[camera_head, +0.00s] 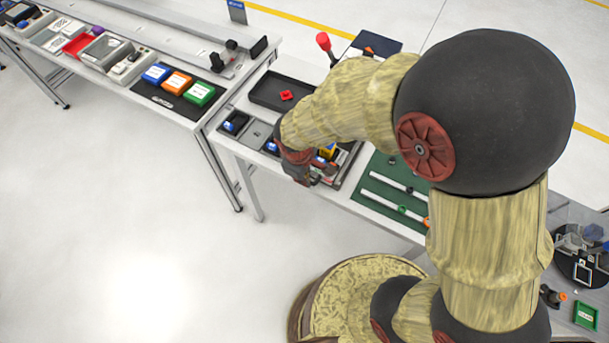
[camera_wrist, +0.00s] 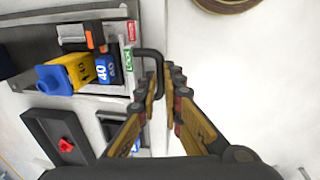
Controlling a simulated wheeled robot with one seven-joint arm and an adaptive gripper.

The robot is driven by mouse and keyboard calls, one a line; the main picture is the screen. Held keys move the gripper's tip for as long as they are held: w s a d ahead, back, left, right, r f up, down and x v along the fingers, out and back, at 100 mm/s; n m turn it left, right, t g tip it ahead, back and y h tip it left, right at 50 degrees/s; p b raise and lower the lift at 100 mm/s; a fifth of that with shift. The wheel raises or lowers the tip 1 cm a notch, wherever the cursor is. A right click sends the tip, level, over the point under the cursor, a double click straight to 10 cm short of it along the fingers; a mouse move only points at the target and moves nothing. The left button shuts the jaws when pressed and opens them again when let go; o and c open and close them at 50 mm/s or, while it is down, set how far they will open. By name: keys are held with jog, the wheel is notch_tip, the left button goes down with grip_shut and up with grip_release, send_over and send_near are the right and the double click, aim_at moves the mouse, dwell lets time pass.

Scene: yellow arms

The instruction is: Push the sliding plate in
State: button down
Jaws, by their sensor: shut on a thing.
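The sliding plate (camera_wrist: 75,16) is a grey flat panel in the upper left of the wrist view. A black U-shaped handle (camera_wrist: 147,52) stands out from its right edge. My gripper (camera_wrist: 164,78) is shut on this handle, with one finger on each side of its bar. Green and red labels (camera_wrist: 129,57) sit on the plate edge by the handle. In the head view my gripper (camera_head: 316,180) is at the front edge of the workbench, and my arm and wrist hide the handle and much of the plate.
A yellow block with a blue part (camera_wrist: 68,74) and a blue block marked 40 (camera_wrist: 106,70) stand by the handle. A dark tray (camera_head: 265,90) holds a red piece (camera_head: 286,95). A green board (camera_head: 378,181) with white rods lies right of my gripper. Floor in front is clear.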

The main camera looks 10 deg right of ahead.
dwell(0.5)
jog(key=w+d+p, duration=0.1)
jog(key=w+d, duration=0.1)
jog(key=w, duration=0.1)
jog(key=w+d+p, duration=0.1)
jog(key=w+d, duration=0.2)
jog(key=w+d+p, duration=0.1)
jog(key=w+d, duration=0.1)
jog(key=w, duration=0.2)
jog(key=shift+w+d, duration=0.1)
jog(key=shift+d, duration=0.3)
jog(key=c, duration=2)
grip_release()
jog(key=shift+w+d, duration=0.1)
jog(key=shift+o, duration=0.4)
jog(key=r, duration=0.4)
jog(key=s+a+r, duration=0.1)
jog(key=r, duration=0.6)
jog(key=shift+s+a+r, duration=0.15)
jog(key=shift+s+r, duration=0.25)
